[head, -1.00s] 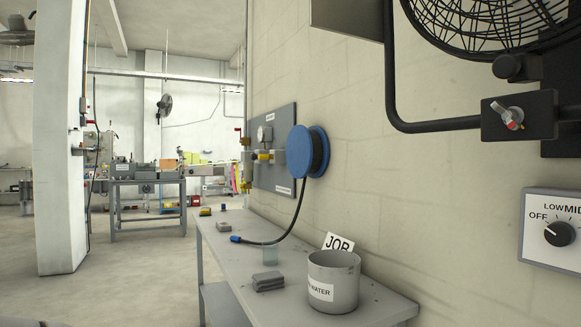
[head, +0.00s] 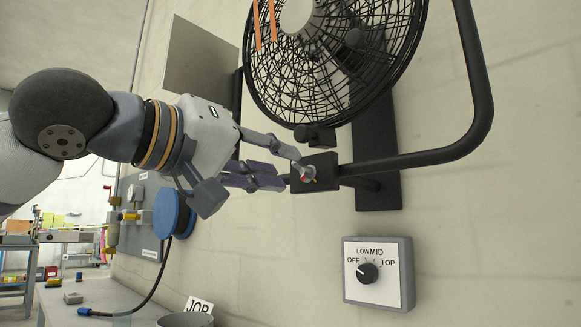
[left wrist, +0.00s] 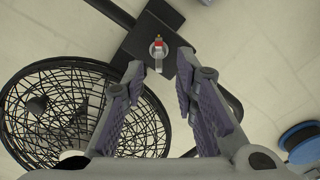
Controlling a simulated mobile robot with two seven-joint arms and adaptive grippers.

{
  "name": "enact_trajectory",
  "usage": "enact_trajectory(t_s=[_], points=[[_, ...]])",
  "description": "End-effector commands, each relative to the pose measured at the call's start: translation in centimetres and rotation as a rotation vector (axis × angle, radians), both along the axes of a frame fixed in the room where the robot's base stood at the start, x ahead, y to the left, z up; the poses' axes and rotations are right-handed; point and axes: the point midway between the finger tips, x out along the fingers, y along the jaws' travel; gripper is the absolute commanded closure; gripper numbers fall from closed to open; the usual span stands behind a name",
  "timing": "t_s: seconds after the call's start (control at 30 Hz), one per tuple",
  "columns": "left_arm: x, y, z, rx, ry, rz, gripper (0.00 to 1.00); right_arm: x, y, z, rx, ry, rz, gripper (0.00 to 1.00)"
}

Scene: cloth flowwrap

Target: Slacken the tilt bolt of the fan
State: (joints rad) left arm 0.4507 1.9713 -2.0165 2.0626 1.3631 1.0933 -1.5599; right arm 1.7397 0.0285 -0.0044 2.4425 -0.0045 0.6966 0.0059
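The wall fan (head: 335,55) has a black wire cage and hangs on a black tube yoke. Its tilt bolt (head: 307,174), silver with a red mark, sits on a black block below the cage. In the left wrist view the bolt (left wrist: 158,47) shows just beyond the fingertips, between their lines. My left gripper (head: 291,169) is open and empty, its fingers pointing at the bolt; in the head view the fingertips overlap its left side. I cannot tell whether they touch it. My right gripper is not in view.
A control box (head: 378,273) with a dial is on the wall below the fan; its pointer is toward OFF. A blue hose reel (head: 174,213) is on the wall behind my left arm. A bench (head: 50,312) stands at lower left. The yoke tube (head: 440,155) curves right of the bolt.

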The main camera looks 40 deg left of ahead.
Motion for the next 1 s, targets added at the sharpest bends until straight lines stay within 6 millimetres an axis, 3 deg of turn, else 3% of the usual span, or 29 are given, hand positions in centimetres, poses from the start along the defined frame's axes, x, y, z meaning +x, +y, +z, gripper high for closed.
enact_trajectory(t_s=[0.13, 0.3, 0.53, 0.67, 1.0], points=[[2.8, -0.2, 0.1, 0.001, 0.0, 0.001, 0.73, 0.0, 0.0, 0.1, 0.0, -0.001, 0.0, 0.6], [4.1, -0.3, 0.1, 0.0, -0.004, 0.0, 0.73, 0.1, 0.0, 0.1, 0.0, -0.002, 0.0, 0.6], [4.2, -0.3, 0.1, -0.001, -0.005, 0.0, 0.73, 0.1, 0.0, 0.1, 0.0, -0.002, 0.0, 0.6], [4.2, -0.3, 0.1, -0.001, -0.005, 0.0, 1.0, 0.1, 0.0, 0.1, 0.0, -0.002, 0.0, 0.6], [4.1, -0.3, 0.1, -0.024, -0.002, 0.0, 1.0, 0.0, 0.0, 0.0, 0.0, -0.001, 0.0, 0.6]])
